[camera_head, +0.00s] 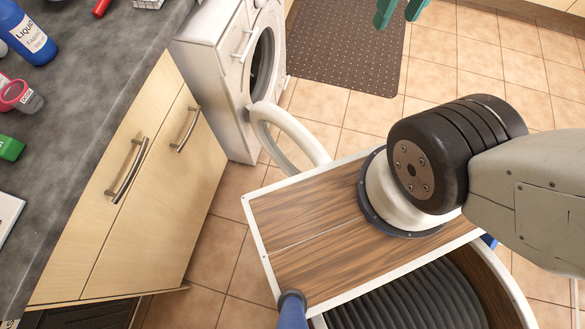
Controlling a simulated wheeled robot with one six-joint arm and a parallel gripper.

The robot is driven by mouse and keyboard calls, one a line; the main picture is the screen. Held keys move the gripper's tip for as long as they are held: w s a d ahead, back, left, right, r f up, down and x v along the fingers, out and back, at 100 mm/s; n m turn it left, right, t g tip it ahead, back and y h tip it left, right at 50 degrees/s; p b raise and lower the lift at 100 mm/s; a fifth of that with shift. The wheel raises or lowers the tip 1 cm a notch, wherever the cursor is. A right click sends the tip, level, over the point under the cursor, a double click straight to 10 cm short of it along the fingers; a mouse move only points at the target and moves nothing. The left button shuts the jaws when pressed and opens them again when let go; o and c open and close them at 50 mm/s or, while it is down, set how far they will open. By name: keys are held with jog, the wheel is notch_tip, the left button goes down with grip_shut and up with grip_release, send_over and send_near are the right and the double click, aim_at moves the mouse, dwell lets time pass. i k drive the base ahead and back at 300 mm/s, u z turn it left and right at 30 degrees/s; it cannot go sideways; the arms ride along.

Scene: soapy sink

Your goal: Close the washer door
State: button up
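The white washer (215,75) stands at the upper middle left, at the end of the counter. Its round opening faces right and shows dark inside. The washer door (265,120), a white ring, stands wide open, swung out toward my base; its lower right part is hidden behind my wooden-topped body. My gripper (397,20) shows only as two teal fingertips at the top edge, over the floor mat. They are apart with nothing seen between them. The rest of it is out of frame. It is well right of the door and not touching it.
A dark counter (85,105) with bottles and small items runs along the left, above wooden cabinets (150,200) with metal handles. A brown dotted mat (345,45) lies right of the washer. Tiled floor (345,108) is open between the door and the mat.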

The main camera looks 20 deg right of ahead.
aim_at(261, 112)
jog(key=z, duration=0.45)
jog(key=k, duration=0.95)
jog(key=u, duration=0.4)
